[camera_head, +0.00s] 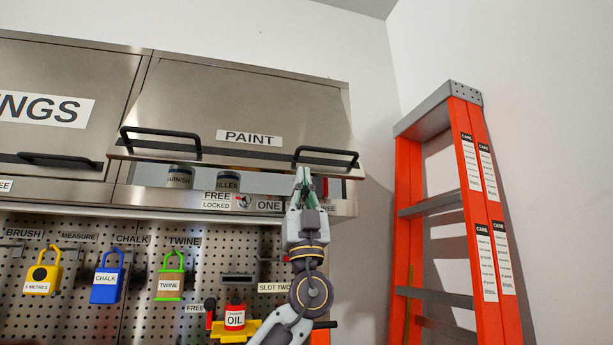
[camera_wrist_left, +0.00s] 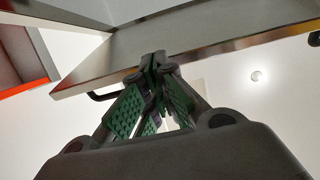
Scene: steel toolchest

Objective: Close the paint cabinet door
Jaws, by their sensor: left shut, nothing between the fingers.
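The paint cabinet door (camera_head: 240,105) is a steel flap labelled PAINT, with two black bar handles. Its lower edge stands out from the cabinet, and a gap beneath it shows cans inside, so it is partly open. My left gripper (camera_head: 304,178) is shut and empty, pointing up at the door's lower edge near the right handle (camera_head: 326,156). In the left wrist view, the shut fingertips (camera_wrist_left: 156,66) overlap the edge of the door (camera_wrist_left: 220,42); I cannot tell if they touch. A black handle (camera_wrist_left: 100,96) shows partly behind the fingers. My right gripper is not in view.
Cans labelled VARNISH (camera_head: 180,177) and FILLER (camera_head: 228,182) stand in the cabinet. An orange ladder (camera_head: 470,200) leans at the right. Bare wall lies between ladder and cabinet.

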